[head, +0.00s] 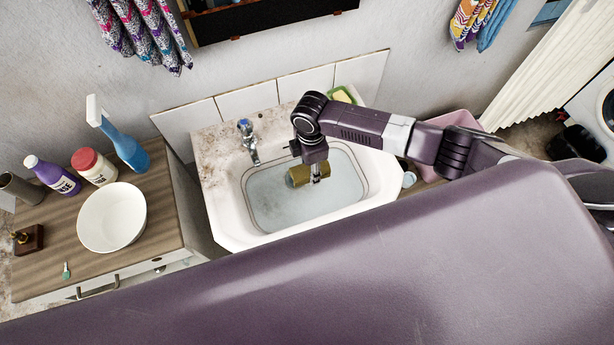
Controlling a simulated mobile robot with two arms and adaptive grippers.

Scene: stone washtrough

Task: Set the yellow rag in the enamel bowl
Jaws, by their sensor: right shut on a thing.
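The yellow rag (298,177) is a dull mustard roll in or just above the basin of the white washtrough (222,213). My right gripper (315,177) comes down over the trough from the right and is shut on the rag, whose two ends show either side of the fingers. I cannot tell whether the rag touches the basin floor. The white enamel bowl (112,217) stands on the wooden cabinet top at the left and looks empty. My left gripper is not in view.
A tap (248,141) rises at the trough's back. A green soap dish (342,95) sits at its back right corner.

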